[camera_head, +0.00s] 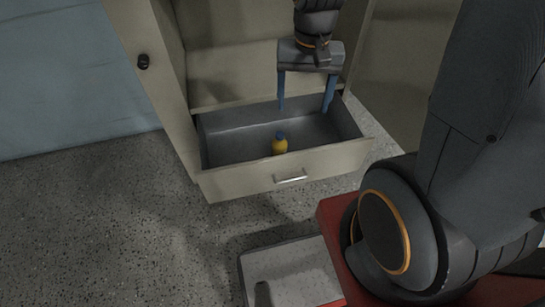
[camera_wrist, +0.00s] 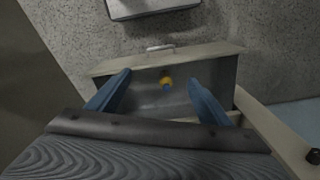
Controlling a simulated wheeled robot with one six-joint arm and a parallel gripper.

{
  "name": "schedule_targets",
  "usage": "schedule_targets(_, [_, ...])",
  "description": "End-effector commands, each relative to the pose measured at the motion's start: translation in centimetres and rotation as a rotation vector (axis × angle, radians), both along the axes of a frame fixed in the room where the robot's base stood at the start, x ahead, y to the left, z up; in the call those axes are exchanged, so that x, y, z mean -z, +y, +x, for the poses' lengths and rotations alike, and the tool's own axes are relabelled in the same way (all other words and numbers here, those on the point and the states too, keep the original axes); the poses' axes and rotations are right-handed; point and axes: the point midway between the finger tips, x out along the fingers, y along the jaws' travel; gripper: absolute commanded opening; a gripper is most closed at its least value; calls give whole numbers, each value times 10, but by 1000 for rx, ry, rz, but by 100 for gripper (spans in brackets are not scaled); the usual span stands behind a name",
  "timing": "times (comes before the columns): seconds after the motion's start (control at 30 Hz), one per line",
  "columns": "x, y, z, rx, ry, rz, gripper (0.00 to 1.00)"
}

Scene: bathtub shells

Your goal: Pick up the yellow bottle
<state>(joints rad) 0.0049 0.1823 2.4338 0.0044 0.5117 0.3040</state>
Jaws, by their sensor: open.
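The yellow bottle (camera_head: 280,146) with a blue cap stands in the open drawer (camera_head: 340,157), close to the drawer's front panel. In the wrist view the bottle (camera_wrist: 166,82) appears between my two blue fingers but farther off. My gripper (camera_head: 305,108) is open and empty, pointing down over the back right part of the drawer. The bottle is apart from the fingers, ahead of them toward the drawer front. The lower tip of one finger may be just inside the drawer; I cannot tell its exact height.
The drawer belongs to a beige cabinet (camera_head: 230,75) with an open door (camera_head: 160,95) with a dark knob at left. The drawer front has a metal handle (camera_head: 291,178). Drawer walls surround the bottle. Speckled floor (camera_head: 90,220) is clear at left.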

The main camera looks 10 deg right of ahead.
Motion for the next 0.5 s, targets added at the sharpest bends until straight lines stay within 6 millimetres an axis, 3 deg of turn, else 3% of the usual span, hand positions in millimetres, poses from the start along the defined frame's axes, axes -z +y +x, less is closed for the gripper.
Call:
schedule_targets(0.03, [36,0,21,73,8,0,72])
schedule_targets(0.3, [169,-1,110,512,13,3,72])
schedule_targets(0.5, [263,-2,159,802,15,4,72])
